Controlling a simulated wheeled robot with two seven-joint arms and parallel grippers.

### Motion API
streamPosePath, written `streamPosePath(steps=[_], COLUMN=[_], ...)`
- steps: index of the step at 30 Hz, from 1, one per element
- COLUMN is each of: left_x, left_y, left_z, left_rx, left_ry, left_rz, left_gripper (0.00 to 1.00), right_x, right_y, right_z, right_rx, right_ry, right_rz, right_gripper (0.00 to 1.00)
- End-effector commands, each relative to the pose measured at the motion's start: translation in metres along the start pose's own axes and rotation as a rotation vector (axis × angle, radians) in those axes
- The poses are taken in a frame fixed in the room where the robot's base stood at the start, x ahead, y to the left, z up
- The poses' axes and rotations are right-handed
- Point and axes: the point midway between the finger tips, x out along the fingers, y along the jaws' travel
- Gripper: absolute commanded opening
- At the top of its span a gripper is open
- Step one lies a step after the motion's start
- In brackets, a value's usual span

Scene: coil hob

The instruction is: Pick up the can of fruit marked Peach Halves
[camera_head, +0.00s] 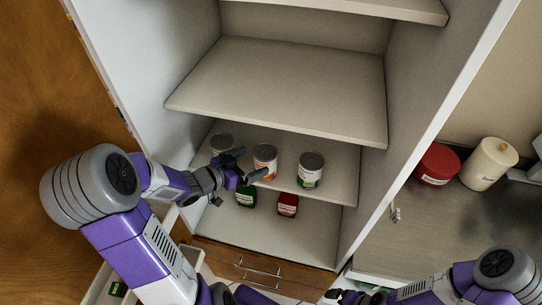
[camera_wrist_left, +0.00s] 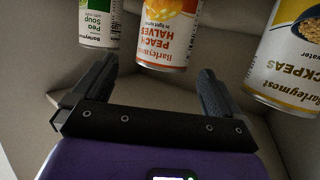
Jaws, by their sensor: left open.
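The Peach Halves can (camera_head: 265,157) stands upright in the middle of a row of three cans on a cabinet shelf. Its orange and white label shows upside down in the left wrist view (camera_wrist_left: 168,32). My left gripper (camera_head: 251,165) is open and in front of this can. In the left wrist view the open fingers (camera_wrist_left: 156,75) point at the can, which appears between and beyond their tips, not gripped. My right gripper (camera_head: 345,296) is low at the bottom edge of the head view; its jaws are too small to read.
The Pea Soup can (camera_head: 311,170) stands right of the peaches; the Chickpeas can (camera_head: 222,143) stands left, partly hidden by my arm. A green jar (camera_head: 246,197) and a red jar (camera_head: 288,205) sit on the shelf below. The shelf above (camera_head: 290,85) is empty and overhangs the cans.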

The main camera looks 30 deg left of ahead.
Motion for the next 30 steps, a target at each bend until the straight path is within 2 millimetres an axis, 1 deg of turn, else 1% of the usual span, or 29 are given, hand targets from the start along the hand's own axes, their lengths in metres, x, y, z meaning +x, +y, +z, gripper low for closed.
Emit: streamPosePath(steps=[2,8,16,20,26,29,30], left_x=[0.004,0.026,0.065,0.073,0.073,0.073,0.073], left_y=[0.000,-0.001,-0.005,-0.005,-0.005,-0.005,-0.005], left_z=[-0.001,-0.002,-0.002,-0.003,-0.003,-0.003,-0.003], left_rx=[0.011,0.010,0.010,0.011,0.011,0.011,0.011], left_ry=[0.004,0.004,0.003,0.003,0.002,0.002,0.002], left_rz=[0.004,0.007,0.007,0.005,0.004,0.004,0.004], left_gripper=[1.00,1.00,1.00,1.00,1.00,0.86,0.80], right_x=[0.002,0.003,0.005,0.006,0.006,0.006,0.006], right_y=[0.001,0.001,0.002,0.002,0.002,0.002,0.002], right_z=[0.000,0.000,0.000,0.000,0.000,0.000,0.000], right_rx=[0.000,0.000,0.000,0.000,0.000,0.000,0.000], right_ry=[-0.001,-0.001,0.000,0.000,0.000,0.000,0.000], right_rz=[0.000,0.000,0.000,0.000,0.000,0.000,0.000], right_gripper=[1.00,1.00,1.00,1.00,1.00,1.00,1.00])
